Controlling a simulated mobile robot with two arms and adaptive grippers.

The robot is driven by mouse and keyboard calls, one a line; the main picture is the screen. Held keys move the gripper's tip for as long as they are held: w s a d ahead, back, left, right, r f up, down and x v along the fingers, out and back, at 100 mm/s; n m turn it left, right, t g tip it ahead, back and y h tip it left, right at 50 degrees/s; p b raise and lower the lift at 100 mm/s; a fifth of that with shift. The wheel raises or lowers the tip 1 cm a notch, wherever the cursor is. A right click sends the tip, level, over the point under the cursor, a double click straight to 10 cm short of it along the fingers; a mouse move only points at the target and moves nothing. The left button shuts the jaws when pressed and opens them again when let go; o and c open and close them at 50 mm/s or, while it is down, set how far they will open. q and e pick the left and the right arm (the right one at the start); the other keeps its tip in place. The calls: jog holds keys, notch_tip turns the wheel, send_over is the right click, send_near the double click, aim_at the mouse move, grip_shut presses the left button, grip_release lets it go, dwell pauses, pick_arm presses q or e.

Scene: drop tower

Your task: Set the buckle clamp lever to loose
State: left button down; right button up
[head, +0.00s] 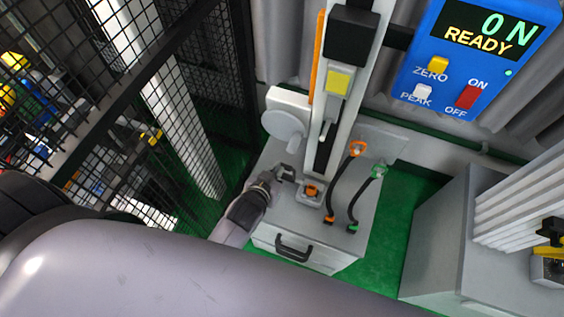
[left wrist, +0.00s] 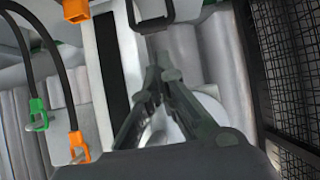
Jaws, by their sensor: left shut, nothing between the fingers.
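The orange buckle clamp part (head: 312,190) sits low on the grey base, at the foot of the white column. It seems to show in the left wrist view as an orange block (left wrist: 75,10) at the top edge. A dark squared loop (left wrist: 150,12) shows beside it, perhaps the clamp lever; I cannot tell its setting. My left gripper (head: 280,177) is just left of the orange part, over the base. In the left wrist view its fingers (left wrist: 153,76) are together and empty, apart from the loop in the picture. My right gripper is not in view.
Two black cables with orange (head: 357,148) and green (head: 378,171) ends lie right of the column (head: 352,90). A drawer handle (head: 293,248) is on the base front. A blue display (head: 475,55) reads 0 N READY. Black mesh (head: 125,80) stands at left.

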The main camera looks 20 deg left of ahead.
aim_at(285, 165)
pick_arm(q)
jog(key=x, duration=0.4)
jog(key=shift+w+f, duration=0.2)
jog(key=shift+w, duration=0.15)
jog(key=b+x, duration=0.3)
jog(key=shift+w+f+b, duration=0.15)
jog(key=shift+f+b, duration=0.15)
jog(key=shift+b, duration=0.05)
jog(key=shift+w+f+b, duration=0.2)
jog(key=shift+w+b, duration=0.2)
jog(key=shift+w, duration=0.15)
